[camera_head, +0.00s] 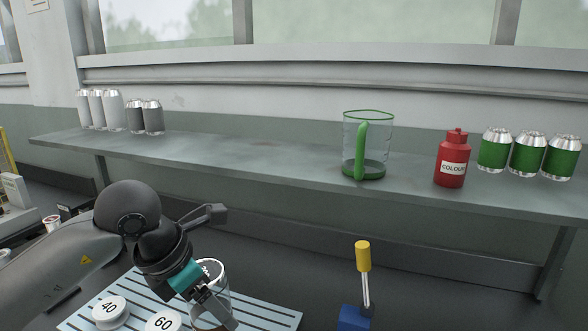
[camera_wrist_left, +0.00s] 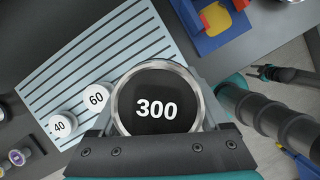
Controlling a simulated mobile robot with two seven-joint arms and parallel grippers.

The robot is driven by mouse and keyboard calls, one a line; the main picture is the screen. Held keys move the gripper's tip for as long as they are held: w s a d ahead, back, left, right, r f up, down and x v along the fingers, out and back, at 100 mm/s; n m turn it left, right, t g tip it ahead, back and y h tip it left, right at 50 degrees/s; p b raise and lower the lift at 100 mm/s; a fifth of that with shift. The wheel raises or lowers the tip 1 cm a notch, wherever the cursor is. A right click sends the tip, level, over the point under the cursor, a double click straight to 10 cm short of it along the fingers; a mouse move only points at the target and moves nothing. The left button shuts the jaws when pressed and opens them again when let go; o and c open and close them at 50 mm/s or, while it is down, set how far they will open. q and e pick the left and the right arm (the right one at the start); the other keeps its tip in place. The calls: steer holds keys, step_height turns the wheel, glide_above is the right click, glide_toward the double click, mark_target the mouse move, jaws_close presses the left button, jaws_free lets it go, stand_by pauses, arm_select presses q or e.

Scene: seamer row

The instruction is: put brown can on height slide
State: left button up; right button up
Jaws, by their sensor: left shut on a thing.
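My left gripper (camera_head: 217,303) is shut on a round can with a silver rim and a dark top marked 300 (camera_wrist_left: 157,103). In the head view the can (camera_head: 222,276) is partly hidden by the fingers, with a little brown low on its side. It is upright over or on a pale blue slotted plate (camera_head: 265,314); I cannot tell whether it touches. No part is labelled as the height slide. A blue base (camera_head: 354,318) with a metal post and yellow top (camera_head: 363,256) stands right of the plate.
White round pieces marked 40 (camera_head: 110,309) and 60 (camera_head: 163,321) sit on the plate. The shelf (camera_head: 250,150) behind holds white cans (camera_head: 113,112), grey cans (camera_head: 153,118), a green-rimmed jug (camera_head: 352,145), a red bottle (camera_head: 452,160) and green cans (camera_head: 527,154). Its middle is clear.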

arm_select(q)
steer(key=m+g, duration=0.1)
steer(key=m, duration=0.1)
steer(key=s+f+m, duration=0.1)
steer(key=m, duration=0.1)
steer(key=s+m+g+h, duration=0.1)
steer(key=m, duration=0.2)
steer(key=shift+s+a+f+g, duration=0.15)
steer(key=shift+a+g, duration=0.1)
steer(key=shift+g, duration=0.05)
steer(key=s+a+m+g+y, duration=0.2)
steer(key=s+m+g+y, duration=0.2)
steer(key=m, duration=1.5)
steer(key=shift+s+f+m+g, duration=0.4)
steer(key=shift+s+g, duration=0.1)
steer(key=shift+s, duration=0.65)
steer(key=shift+f, duration=0.1)
